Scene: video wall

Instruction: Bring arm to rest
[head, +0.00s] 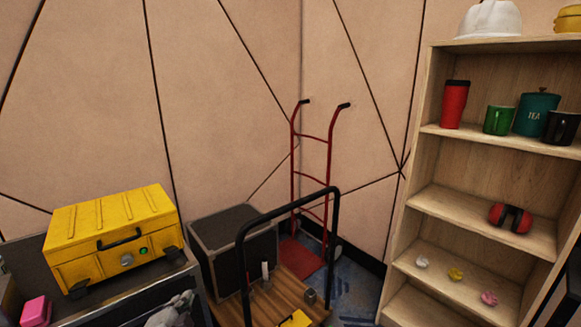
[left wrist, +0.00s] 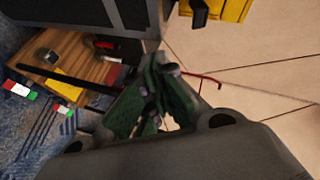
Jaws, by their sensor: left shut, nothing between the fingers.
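My left gripper (head: 180,304) shows at the bottom edge of the head view, low in front of the dark case or bench under the yellow toolbox. In the left wrist view my left gripper (left wrist: 156,70) has its green-padded fingers together at the tips, with nothing held. It hangs free, apart from the objects around it. My right gripper is in neither view.
A yellow toolbox (head: 115,238) and a pink block (head: 36,311) sit at left. A wooden-decked cart with a black handle (head: 290,206) stands at centre, beside a dark box (head: 232,247). A red hand truck (head: 312,180) stands behind. A wooden shelf (head: 478,206) fills the right.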

